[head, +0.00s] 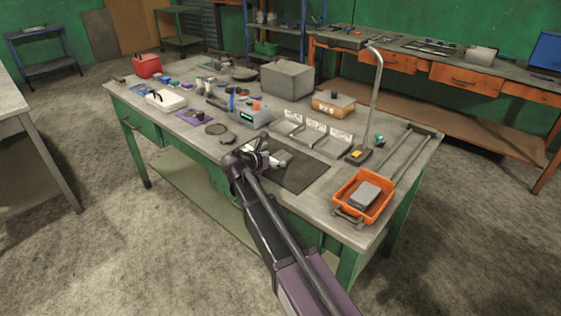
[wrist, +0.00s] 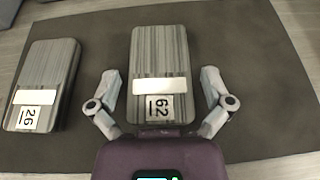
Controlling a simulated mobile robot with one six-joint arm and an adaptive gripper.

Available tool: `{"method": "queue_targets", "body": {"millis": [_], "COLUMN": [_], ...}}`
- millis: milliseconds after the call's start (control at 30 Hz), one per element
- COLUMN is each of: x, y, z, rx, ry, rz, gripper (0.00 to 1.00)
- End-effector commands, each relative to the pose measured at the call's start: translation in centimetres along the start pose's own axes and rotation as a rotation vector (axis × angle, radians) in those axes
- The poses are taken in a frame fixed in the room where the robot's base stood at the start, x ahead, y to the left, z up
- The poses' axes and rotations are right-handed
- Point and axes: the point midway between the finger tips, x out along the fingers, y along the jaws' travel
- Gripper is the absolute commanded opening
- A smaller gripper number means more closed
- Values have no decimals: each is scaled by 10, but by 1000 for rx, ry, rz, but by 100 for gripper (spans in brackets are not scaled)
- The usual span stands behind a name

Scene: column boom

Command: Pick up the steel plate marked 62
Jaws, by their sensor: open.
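The steel plate marked 62 (wrist: 159,52) lies on a dark mat (wrist: 245,65) in the wrist view. It is a grey brushed block with a white strip and a label. My gripper (wrist: 162,84) is open, with one finger on each side of the plate's near part; I cannot tell whether they touch it. A similar steel plate marked 26 (wrist: 48,80) lies to the left, outside the fingers. In the head view my gripper (head: 262,158) is over the mat (head: 305,172) on the green workbench, and my arm partly hides the plates there.
An orange tray (head: 344,205) with a grey block stands at the right bench end. A lamp (head: 378,90), a rack with white labels (head: 317,128) and a grey box (head: 287,78) stand behind the mat. Small items crowd the left half. The mat's right part is clear.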

Motion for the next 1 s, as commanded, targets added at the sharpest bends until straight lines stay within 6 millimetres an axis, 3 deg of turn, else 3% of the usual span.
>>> {"method": "queue_targets", "body": {"millis": [300, 500, 567, 600, 1000], "x": [0, -1, -1, -1, -2], "y": [0, 0, 0, 0, 0], "z": [0, 0, 0, 0, 2], "rx": [0, 0, 0, 0, -1], "ry": [0, 0, 0, 0, -1], "rz": [0, 0, 0, 0, -1], "gripper": [100, 41, 23, 19, 19]}}
